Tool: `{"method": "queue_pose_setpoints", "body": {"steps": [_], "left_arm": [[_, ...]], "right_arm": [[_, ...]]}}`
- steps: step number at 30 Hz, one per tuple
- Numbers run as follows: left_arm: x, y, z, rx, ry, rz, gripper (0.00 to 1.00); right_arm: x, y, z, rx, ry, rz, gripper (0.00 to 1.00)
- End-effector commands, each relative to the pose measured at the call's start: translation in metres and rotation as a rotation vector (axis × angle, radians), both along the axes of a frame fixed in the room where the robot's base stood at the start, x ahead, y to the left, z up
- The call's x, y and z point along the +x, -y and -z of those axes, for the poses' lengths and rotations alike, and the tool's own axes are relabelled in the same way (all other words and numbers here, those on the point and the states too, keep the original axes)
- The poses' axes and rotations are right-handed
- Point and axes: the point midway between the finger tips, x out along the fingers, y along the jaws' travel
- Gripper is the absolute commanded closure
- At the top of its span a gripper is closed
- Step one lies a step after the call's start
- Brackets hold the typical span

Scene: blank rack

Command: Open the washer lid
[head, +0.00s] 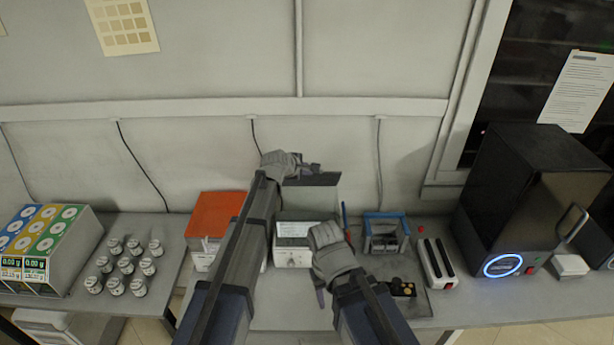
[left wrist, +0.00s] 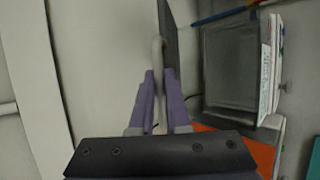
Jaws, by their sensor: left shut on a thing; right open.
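The washer is a small white box (head: 292,257) on the bench, with a knob on its front. Its lid (head: 325,196) stands raised, roughly upright, at the back, with a dark strip along its upper edge. My right gripper (head: 320,297) is open and empty, low in front of the washer; my forearms hide part of the bench.
An orange-topped box (head: 214,212) stands left of the washer, close to my left arm. A blue rack (head: 386,233), a white unit with dark slots (head: 438,262) and a black machine (head: 525,200) stand right. Several vials (head: 125,265) stand farther left. The wall is close behind.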

Motion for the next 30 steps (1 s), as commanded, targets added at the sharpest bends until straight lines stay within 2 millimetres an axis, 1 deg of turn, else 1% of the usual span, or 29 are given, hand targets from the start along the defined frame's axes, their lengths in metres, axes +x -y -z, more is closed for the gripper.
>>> {"method": "queue_pose_setpoints", "body": {"steps": [1, 3, 9, 15, 27, 28, 30], "left_arm": [[0.008, 0.000, -0.007, -0.001, 0.002, -0.001, 1.00], [0.014, 0.000, -0.010, -0.001, 0.002, -0.001, 1.00], [0.025, 0.000, -0.016, -0.001, 0.002, -0.001, 1.00], [0.030, 0.000, -0.018, 0.000, 0.004, -0.002, 1.00], [0.030, -0.001, -0.018, 0.001, 0.003, -0.001, 1.00], [0.030, -0.001, -0.018, 0.001, 0.003, -0.001, 0.82], [0.029, -0.001, -0.018, 0.001, 0.002, -0.001, 0.74]], "right_arm": [[0.000, 0.000, -0.007, 0.000, 0.000, 0.000, 0.50], [0.000, 0.000, -0.010, 0.000, -0.001, -0.001, 0.50], [0.000, 0.000, -0.016, 0.000, -0.001, -0.002, 0.50], [0.000, 0.000, -0.018, 0.000, -0.001, -0.002, 0.50], [0.000, 0.000, -0.017, 0.000, -0.001, -0.002, 0.50], [0.000, 0.000, -0.017, 0.000, -0.001, -0.002, 0.50], [0.000, 0.000, -0.017, 0.000, -0.001, -0.002, 0.50]]}}
